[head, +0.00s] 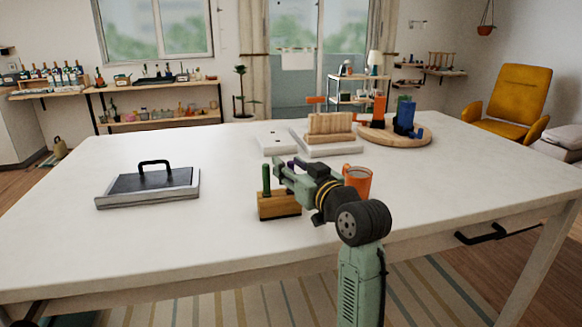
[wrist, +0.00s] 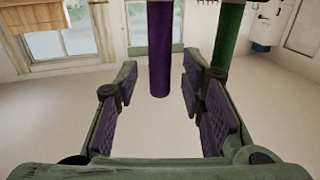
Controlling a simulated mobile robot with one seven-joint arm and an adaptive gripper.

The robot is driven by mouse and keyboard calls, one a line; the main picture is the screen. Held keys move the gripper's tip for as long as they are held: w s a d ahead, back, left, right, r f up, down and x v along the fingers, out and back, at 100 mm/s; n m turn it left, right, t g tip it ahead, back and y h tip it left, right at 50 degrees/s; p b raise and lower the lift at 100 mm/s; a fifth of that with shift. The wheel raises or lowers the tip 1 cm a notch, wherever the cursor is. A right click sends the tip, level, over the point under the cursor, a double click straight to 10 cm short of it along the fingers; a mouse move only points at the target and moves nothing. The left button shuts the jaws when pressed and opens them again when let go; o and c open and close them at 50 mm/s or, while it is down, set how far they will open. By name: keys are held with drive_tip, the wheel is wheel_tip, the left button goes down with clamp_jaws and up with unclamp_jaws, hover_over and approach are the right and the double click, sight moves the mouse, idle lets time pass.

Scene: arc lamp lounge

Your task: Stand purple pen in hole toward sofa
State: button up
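The purple pen (head: 291,163) is mostly hidden behind my gripper in the head view. In the wrist view, which looks upside down, the purple pen (wrist: 160,50) lies between my fingers, with a gap on each side. My gripper (head: 281,168) is open and level above a wooden block (head: 279,207). A green pen (head: 266,180) stands upright in the block, left of the purple pen; it also shows in the wrist view (wrist: 229,35). The purple pen's lower end and the block's holes are hidden.
An orange mug (head: 358,180) stands close to the right of my gripper. A dark-topped tray with a handle (head: 150,185) lies left. A wooden rack (head: 331,125) and a round board (head: 424,139) with blocks stand behind. The table's left front is clear.

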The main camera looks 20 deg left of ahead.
drive_tip(key=v, duration=1.2)
